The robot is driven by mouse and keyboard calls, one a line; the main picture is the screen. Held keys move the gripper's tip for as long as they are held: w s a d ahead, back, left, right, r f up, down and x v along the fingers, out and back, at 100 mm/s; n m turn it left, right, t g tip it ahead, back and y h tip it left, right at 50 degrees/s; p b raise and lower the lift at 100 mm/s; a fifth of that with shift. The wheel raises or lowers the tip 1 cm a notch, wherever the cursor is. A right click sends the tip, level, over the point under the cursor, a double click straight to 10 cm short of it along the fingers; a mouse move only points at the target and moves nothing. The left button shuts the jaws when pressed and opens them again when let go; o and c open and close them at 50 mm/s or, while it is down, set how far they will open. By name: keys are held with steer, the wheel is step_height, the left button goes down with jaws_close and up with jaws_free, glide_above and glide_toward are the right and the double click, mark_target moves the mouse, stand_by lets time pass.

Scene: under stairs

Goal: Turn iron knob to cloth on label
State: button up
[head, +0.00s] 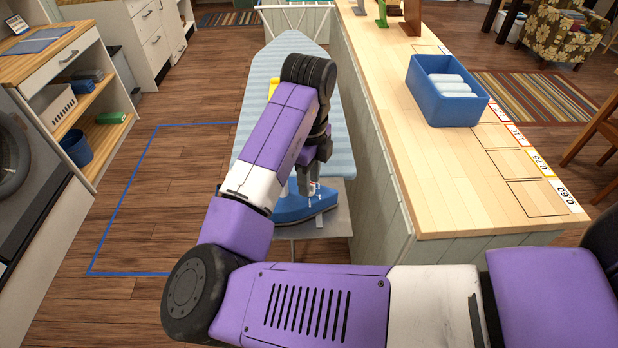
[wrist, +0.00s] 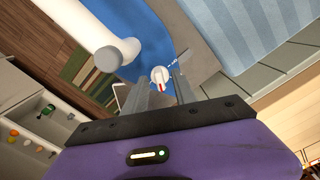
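The blue iron (head: 292,208) rests on the grey end of the ironing board, below my gripper (head: 312,196). The iron's blue body (wrist: 150,30) and thick white handle (wrist: 92,30) fill the upper part of the wrist view. The round white knob (wrist: 160,76) has a red mark and sits on the iron. Small dark marks beside it are too small to read. My gripper (wrist: 164,84) is open, its two fingers apart on either side of the knob in the picture. I cannot tell whether either finger touches it. In the head view the knob is not distinct.
The ironing board (head: 266,62) has a striped blue cover, with a yellow thing (head: 272,88) partly hidden behind my arm. A wooden counter (head: 450,185) runs close along the right, bearing a blue bin (head: 446,100) of white rolls. The floor at left (head: 170,200) is clear.

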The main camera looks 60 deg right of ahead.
step_height(320, 180, up, 8)
steer(key=shift+f, duration=0.1)
stand_by(0.4)
stand_by(0.5)
